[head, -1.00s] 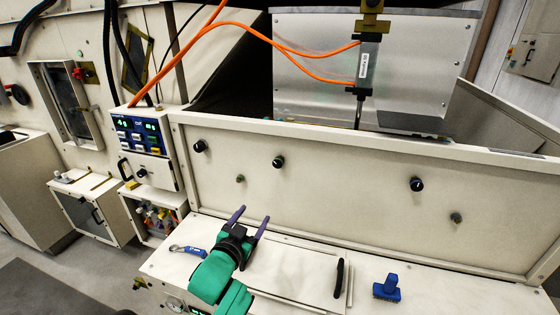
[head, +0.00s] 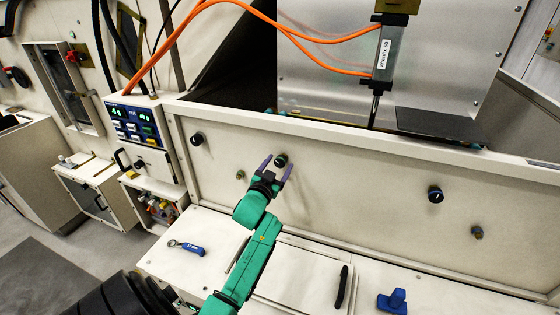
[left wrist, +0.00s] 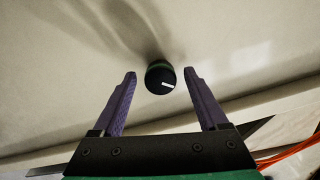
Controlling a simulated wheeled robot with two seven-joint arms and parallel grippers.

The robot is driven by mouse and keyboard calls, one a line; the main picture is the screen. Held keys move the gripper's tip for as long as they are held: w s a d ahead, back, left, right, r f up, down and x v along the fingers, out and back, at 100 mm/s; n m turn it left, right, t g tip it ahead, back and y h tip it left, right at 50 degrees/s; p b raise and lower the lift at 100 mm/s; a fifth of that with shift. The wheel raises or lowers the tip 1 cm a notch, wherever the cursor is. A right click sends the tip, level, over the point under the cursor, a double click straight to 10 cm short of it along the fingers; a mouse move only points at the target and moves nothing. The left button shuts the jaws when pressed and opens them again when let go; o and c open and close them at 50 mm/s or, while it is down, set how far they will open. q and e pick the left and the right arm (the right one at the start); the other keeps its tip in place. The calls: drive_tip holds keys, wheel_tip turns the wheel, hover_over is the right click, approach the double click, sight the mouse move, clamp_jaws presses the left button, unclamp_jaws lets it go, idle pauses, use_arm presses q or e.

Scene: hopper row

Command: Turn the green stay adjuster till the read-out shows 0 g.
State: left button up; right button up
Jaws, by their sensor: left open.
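The green stay adjuster (head: 281,160) is a round black knob with a green ring, on the cream front panel. It also shows in the left wrist view (left wrist: 161,77), with a white pointer mark toward the right. My left gripper (head: 278,166) is open, with purple fingers pointing at the panel. In the left wrist view its fingertips (left wrist: 160,72) stand on either side of the knob, with a visible gap on each side. The blue read-out box (head: 134,120) at the left shows green digits too small to read surely. My right gripper is not in view.
Other knobs are a black one (head: 197,140) at left and a blue-ringed one (head: 436,194) at right. A blue-handled spanner (head: 190,248) and a blue T-shaped item (head: 393,301) lie on the ledge below. Orange cables (head: 320,58) run above the panel.

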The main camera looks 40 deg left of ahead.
use_arm(q)
drive_tip(key=shift+w+a+r, duration=0.15)
drive_tip(key=shift+w+r, duration=0.05)
drive_tip(key=shift+w, duration=0.3)
drive_tip(key=c, duration=0.3)
clamp_jaws()
drive_tip(key=shift+f+m, duration=0.1)
drive_tip(key=shift+m, duration=0.3)
drive_tip(key=shift+o, duration=1.5)
unclamp_jaws()
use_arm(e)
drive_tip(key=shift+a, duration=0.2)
